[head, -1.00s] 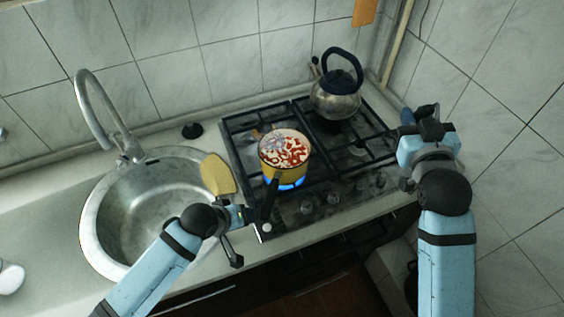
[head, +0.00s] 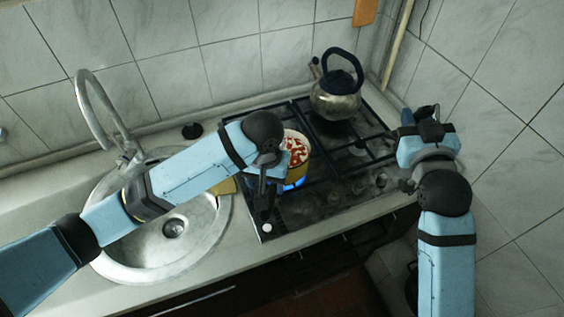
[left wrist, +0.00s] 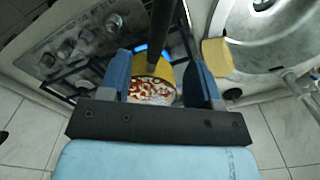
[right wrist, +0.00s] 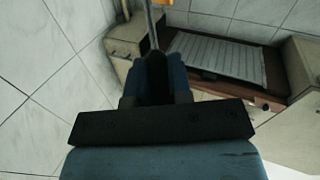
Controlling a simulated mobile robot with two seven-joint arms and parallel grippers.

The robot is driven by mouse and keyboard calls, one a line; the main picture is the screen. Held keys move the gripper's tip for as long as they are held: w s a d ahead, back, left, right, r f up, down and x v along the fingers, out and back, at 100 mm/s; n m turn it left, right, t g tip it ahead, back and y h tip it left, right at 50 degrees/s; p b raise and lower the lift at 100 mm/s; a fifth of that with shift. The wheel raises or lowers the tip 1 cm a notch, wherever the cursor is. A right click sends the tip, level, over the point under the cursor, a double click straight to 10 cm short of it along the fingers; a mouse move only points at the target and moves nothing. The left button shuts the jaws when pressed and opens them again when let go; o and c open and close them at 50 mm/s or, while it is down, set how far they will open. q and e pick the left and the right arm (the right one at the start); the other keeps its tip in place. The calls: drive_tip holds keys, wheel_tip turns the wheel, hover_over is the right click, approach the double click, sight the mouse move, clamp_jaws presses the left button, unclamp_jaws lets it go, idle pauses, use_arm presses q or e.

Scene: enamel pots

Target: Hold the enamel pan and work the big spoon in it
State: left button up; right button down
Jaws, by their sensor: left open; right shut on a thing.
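The yellow enamel pan (head: 299,172) holds red and white contents and stands on a lit burner with a blue flame. My left arm covers part of it; it also shows between the fingers in the left wrist view (left wrist: 152,68). Its black handle (left wrist: 165,22) points toward the front. My left gripper (head: 268,168) is open above the pan's handle side, with the handle between its fingers in the wrist picture; I cannot tell contact. My right gripper (head: 425,118), right of the stove, is shut on a thin metal rod (right wrist: 150,22), seemingly the big spoon's handle. The spoon's bowl is not clear.
A metal kettle (head: 336,98) stands at the stove's back right. The round sink (head: 150,250) with its tall tap (head: 88,95) lies left, under my left arm. A yellow flat thing (left wrist: 216,56) lies between sink and stove. The tiled wall closes the right side.

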use_arm(q)
wheel_tip(320, 180, down, 11)
drive_tip(key=shift+f, duration=0.2)
idle(0.4)
drive_tip(key=shift+c, duration=0.2)
clamp_jaws()
idle(0.7)
